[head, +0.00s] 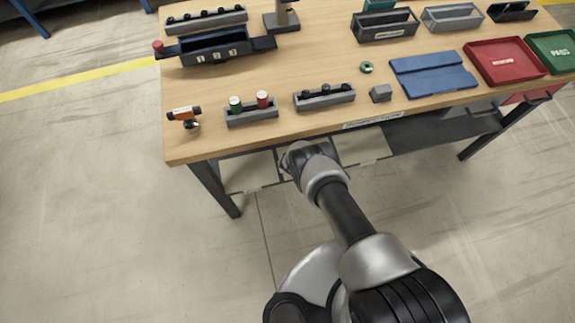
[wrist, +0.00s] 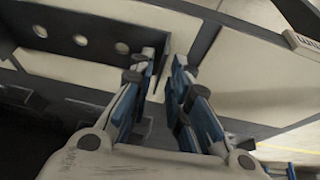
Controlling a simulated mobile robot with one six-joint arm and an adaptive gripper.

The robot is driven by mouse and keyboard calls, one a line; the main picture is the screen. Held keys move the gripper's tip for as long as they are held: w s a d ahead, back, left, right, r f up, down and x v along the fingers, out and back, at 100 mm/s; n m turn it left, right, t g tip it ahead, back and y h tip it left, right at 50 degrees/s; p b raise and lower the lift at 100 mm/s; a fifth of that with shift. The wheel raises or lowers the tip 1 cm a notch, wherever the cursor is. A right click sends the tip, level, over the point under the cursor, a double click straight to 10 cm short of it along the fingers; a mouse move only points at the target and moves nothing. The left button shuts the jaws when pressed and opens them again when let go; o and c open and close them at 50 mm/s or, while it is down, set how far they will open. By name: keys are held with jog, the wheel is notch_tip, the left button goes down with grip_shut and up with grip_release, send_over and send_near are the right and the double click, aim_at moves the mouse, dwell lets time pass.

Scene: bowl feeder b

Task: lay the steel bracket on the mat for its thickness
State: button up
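The blue mat (head: 433,74) lies flat on the right half of the wooden bench, with a fold or seam across it. Nothing visible lies on it. I cannot pick out the steel bracket for certain in either view. A small grey block (head: 381,93) stands just left of the mat's near corner, but I cannot tell whether it is the bracket. My gripper (wrist: 166,75) shows in the wrist view with its two blue-padded fingers apart and nothing between them. In the head view my arm's end is in front of the bench's near edge, and the fingers are not clearly visible.
On the bench (head: 310,70) are a red tray (head: 504,61), a green tray (head: 553,52), a grey bin (head: 453,18), a black bin (head: 384,27), a green ring (head: 366,67) and a rack (head: 324,97). Left are a can holder (head: 251,115) and an orange tool (head: 184,114).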

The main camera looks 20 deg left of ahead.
jog(key=shift+o, duration=0.5)
jog(key=shift+r, duration=0.1)
jog(key=shift+r+p, duration=0.3)
jog(key=shift+p, duration=0.1)
jog(key=p+v, duration=1.1)
jog(key=p, duration=0.2)
jog(key=shift+s+r+p, duration=0.2)
jog(key=shift+r+p, duration=0.1)
jog(key=shift+d, duration=0.1)
